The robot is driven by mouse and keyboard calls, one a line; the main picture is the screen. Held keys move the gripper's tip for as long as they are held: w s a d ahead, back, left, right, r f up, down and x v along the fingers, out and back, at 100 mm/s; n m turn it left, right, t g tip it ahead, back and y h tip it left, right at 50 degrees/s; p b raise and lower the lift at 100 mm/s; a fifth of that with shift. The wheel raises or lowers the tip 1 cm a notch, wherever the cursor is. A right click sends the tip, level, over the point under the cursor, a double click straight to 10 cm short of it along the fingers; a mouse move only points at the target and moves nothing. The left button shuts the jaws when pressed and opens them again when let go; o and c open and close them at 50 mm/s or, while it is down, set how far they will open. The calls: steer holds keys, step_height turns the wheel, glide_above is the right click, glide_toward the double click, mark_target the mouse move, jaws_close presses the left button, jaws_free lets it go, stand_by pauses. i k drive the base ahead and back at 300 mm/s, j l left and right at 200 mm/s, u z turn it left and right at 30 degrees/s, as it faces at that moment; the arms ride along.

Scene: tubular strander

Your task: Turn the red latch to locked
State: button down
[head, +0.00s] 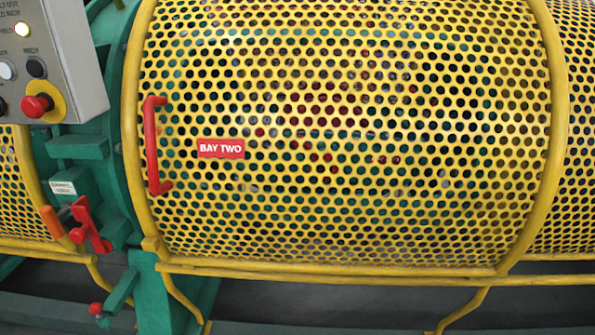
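The red latch (88,226) is at the lower left in the head view, on the green frame at the left edge of the yellow perforated guard (350,215). Its red arm slants down to the right and ends in a short crosspiece. An orange lever (53,223) sits just left of it. A small white label (62,188) is above; its text is too small to read. I cannot tell from this view whether the latch is locked. My gripper is not in view.
A red handle (152,145) and a "BAY TWO" sign (221,148) are on the guard. A grey control box (75,85) with a red emergency button (37,105) hangs above the latch. A red-knobbed lever (97,308) and yellow rails (330,271) are below.

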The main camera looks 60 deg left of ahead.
mark_target(81, 208)
steer(key=u, duration=3.2)
steer(key=k+j, duration=0.05)
steer(key=j, duration=0.05)
